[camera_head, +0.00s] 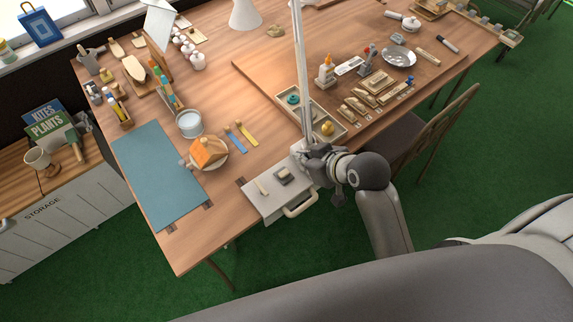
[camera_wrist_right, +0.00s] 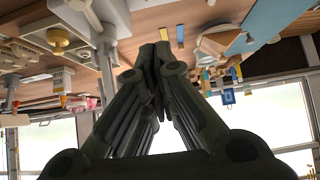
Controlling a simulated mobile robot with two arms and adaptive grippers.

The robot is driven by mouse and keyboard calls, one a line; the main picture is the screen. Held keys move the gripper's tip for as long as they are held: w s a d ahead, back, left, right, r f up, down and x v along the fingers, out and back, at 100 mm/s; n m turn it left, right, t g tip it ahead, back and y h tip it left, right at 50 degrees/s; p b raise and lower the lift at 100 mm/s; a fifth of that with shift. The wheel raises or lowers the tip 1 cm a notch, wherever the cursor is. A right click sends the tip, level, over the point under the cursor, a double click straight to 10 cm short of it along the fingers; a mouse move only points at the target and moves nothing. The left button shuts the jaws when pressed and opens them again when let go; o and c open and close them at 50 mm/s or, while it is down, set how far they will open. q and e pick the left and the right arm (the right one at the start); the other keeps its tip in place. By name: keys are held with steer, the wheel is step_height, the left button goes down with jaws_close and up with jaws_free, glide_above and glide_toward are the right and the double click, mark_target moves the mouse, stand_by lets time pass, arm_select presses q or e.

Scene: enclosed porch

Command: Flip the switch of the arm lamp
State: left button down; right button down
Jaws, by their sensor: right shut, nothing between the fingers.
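The arm lamp shows in the head view as a thin pale pole (camera_head: 299,70) rising from the front edge of the wooden table, with a white cone shade (camera_head: 245,14) at the top of the picture. My right gripper (camera_head: 308,153) is at the foot of the pole, shut and empty. It hides part of the lamp's foot, and I cannot make out the switch. The right wrist view is upside down. There the shut fingers (camera_wrist_right: 154,52) point at the table, and the lamp pole (camera_wrist_right: 108,72) stands just left of them. My left gripper is not in view.
A light drawer unit (camera_head: 270,208) with a handle is at the table's front edge, left of my right gripper. A compartment tray (camera_head: 338,131) lies just behind the gripper. A blue mat (camera_head: 155,175) and an orange block (camera_head: 206,150) are further left. A chair (camera_head: 437,125) stands at right.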

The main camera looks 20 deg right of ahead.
steer(key=shift+f, duration=0.1)
glide_above(287, 173)
step_height(287, 173, down, 6)
steer(key=shift+s+f+p, duration=0.15)
steer(key=shift+f+p, duration=0.05)
steer(key=shift+p, duration=0.25)
steer(key=f, duration=0.3)
steer(key=shift+w+f, duration=0.15)
steer(key=shift+w, duration=0.05)
steer(key=shift+f, duration=0.65)
